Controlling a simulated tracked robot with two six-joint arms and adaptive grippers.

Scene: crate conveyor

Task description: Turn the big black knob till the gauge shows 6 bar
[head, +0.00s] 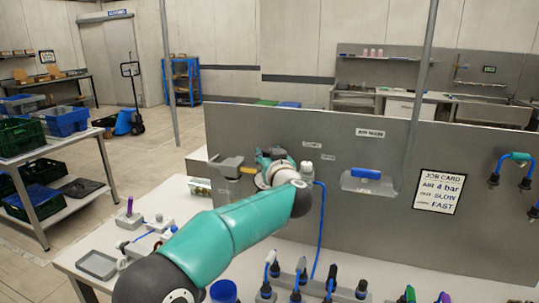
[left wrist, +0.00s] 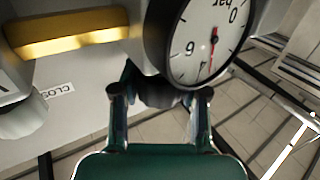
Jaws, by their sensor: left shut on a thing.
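The black knob (left wrist: 160,92) sits just below the round gauge (left wrist: 200,40) in the left wrist view. My left gripper (left wrist: 157,88) has its two fingers on either side of the knob and is shut on it. The gauge has a white dial, turned in this view, with "bar", 0 and 6 readable. Its red needle points down the picture, between the 0 and the 6. In the head view my left gripper (head: 268,158) is at the grey panel, and its own wrist hides the knob and gauge. My right gripper is not in view.
A yellow bar (left wrist: 65,35) and a "CLOS…" label (left wrist: 58,91) are beside the knob. Several hose fittings and a grey tray (head: 97,265) are on the bench.

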